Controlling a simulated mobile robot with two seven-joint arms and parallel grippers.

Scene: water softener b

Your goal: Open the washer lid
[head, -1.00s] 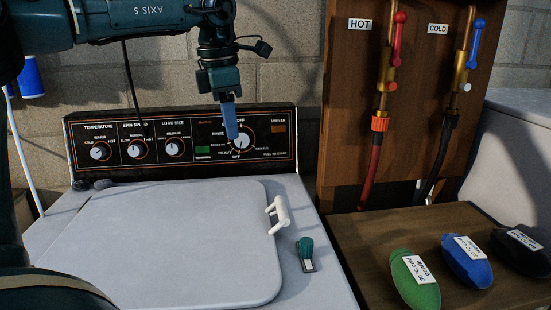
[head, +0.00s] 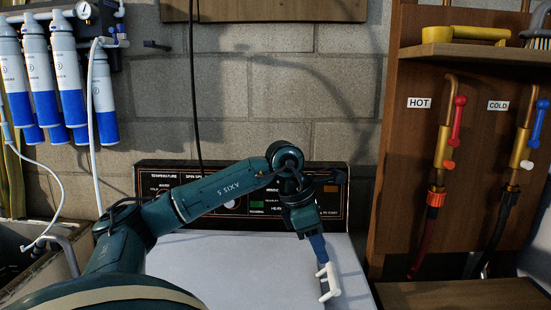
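The washer's pale grey lid (head: 225,268) lies flat and closed on top of the washer; its front part is cut off by the bottom of the view. A white bar handle (head: 329,284) stands near the lid's right edge. My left gripper (head: 318,247) reaches over the lid from the left and points down. Its blue fingers are right at the far end of the handle. I cannot tell whether they touch it, or whether they are apart or together. My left arm hides part of the lid and the control panel (head: 331,212). My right gripper is out of view.
Behind the washer are the panel and a block wall (head: 280,100). A wooden board on the right carries the hot tap (head: 444,150) and cold tap (head: 522,150). A wooden surface (head: 460,294) stands beside the washer. Blue-and-white filters (head: 70,80) hang at upper left.

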